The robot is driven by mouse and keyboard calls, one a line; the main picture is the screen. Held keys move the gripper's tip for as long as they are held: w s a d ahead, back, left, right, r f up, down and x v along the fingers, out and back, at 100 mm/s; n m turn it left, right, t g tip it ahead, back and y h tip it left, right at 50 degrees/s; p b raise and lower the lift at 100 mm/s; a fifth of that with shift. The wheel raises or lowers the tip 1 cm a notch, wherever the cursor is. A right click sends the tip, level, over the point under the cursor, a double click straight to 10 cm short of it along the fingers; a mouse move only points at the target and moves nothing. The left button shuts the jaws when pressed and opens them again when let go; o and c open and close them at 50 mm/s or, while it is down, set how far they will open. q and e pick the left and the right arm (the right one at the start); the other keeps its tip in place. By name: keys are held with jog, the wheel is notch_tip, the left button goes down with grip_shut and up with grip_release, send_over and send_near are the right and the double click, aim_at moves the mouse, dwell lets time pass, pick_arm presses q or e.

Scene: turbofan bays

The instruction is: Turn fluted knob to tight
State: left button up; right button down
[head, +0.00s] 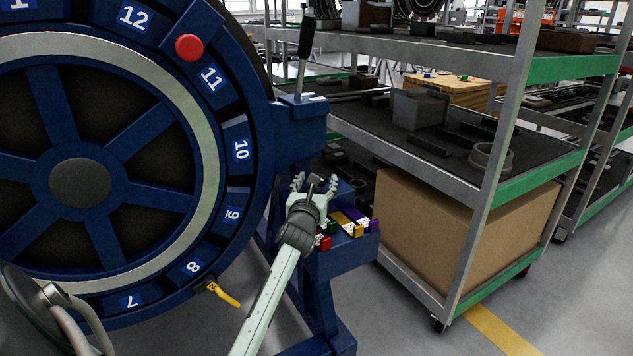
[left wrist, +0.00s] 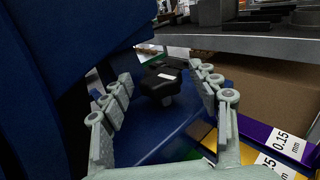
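The fluted knob (left wrist: 163,82) is black, with a small white mark on top and a short stem below. It stands over a blue surface in the left wrist view. My left gripper (head: 315,183) is open, its fingers spread on either side of the knob with a visible gap on both sides. In the head view the gripper is over the blue stand beside the large wheel, and it largely hides the knob. My right gripper is not in view.
Coloured tags (head: 347,224), one marked 0.15 mm in the wrist view, lie right beside the gripper. A large blue numbered wheel (head: 235,150) stands at left. A lever (head: 305,45) rises above the stand. A metal shelf rack (head: 500,150) with a cardboard box (head: 460,235) is at right.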

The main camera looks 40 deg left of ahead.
pick_arm(q)
jog(key=v, duration=1.2)
dwell(0.5)
